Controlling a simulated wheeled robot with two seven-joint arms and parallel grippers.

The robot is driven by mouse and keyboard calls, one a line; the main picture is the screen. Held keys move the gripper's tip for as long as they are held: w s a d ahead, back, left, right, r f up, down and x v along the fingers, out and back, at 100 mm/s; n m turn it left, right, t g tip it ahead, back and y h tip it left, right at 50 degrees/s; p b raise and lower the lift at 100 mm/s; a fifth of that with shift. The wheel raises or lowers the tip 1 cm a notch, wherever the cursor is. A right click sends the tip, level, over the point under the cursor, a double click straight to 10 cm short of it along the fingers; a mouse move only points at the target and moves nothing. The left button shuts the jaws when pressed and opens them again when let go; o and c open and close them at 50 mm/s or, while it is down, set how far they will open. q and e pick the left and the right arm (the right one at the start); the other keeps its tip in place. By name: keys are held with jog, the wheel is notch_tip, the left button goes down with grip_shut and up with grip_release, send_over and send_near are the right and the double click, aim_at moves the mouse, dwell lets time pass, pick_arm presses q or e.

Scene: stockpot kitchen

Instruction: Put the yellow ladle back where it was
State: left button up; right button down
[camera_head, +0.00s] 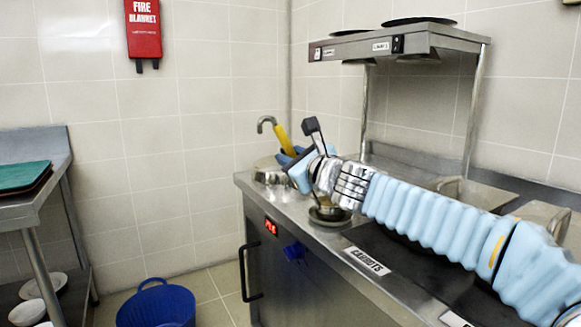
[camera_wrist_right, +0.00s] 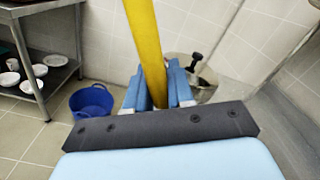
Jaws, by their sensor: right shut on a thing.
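The yellow ladle (camera_head: 283,137) is held upright with a slight tilt, its grey hooked end at the top. My right gripper (camera_head: 292,162) is shut around its yellow handle, above the far left end of the steel counter. In the right wrist view the yellow handle (camera_wrist_right: 146,40) runs up from between the blue fingers (camera_wrist_right: 158,88). A round steel pot or lid (camera_head: 270,174) is just behind and below the gripper. My left gripper is not in view.
The steel counter (camera_head: 245,182) carries a small round dish (camera_head: 329,215) under my right wrist. A raised steel shelf (camera_head: 400,40) stands at the back right. A blue tub (camera_head: 157,305) is on the floor. A side table with a green tray (camera_head: 22,175) stands at left.

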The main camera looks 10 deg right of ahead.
jog(key=c, duration=1)
grip_release()
jog(key=shift+r, duration=0.1)
jog(key=v, duration=1.2)
jog(key=shift+p, duration=0.3)
